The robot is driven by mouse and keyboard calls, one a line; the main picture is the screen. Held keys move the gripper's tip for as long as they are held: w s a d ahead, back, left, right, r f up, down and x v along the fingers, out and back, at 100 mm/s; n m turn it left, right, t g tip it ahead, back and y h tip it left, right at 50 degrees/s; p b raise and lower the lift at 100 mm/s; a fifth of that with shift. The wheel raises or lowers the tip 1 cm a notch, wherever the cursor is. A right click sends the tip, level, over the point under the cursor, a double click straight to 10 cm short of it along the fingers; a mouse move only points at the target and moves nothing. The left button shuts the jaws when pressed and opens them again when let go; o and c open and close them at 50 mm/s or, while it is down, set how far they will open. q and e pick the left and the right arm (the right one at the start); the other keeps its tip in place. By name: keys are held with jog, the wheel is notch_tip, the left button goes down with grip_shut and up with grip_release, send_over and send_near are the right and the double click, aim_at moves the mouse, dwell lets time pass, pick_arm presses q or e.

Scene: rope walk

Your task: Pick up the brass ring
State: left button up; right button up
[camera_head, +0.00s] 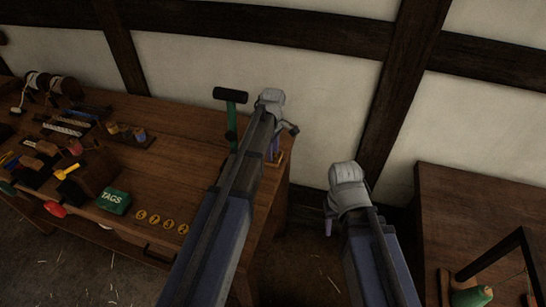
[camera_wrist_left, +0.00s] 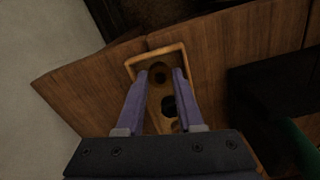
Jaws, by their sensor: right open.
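I cannot make out the brass ring for certain in either view. In the left wrist view, a tan wooden holder with a raised rim (camera_wrist_left: 157,57) and round dark openings lies on the brown table, between and beyond my left gripper's fingers. My left gripper (camera_wrist_left: 160,72) is open, its two purple fingers apart with nothing between their tips. In the head view my left gripper (camera_head: 273,150) points down over the table's right end, partly hidden by its arm. My right gripper (camera_head: 329,224) is open over the gap right of the table, mostly hidden by its wrist.
The workbench (camera_head: 190,150) holds several round yellow tags (camera_head: 155,219), a green TAGS box (camera_head: 114,201), tools and spools at left. A green post with a black crossbar (camera_head: 231,95) stands near my left arm. Another table (camera_head: 450,200) is at right.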

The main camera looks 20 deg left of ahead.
pick_arm(q)
grip_shut()
jog(key=shift+r, duration=0.1)
notch_tip(320, 180, up, 10)
jog(key=p, duration=1)
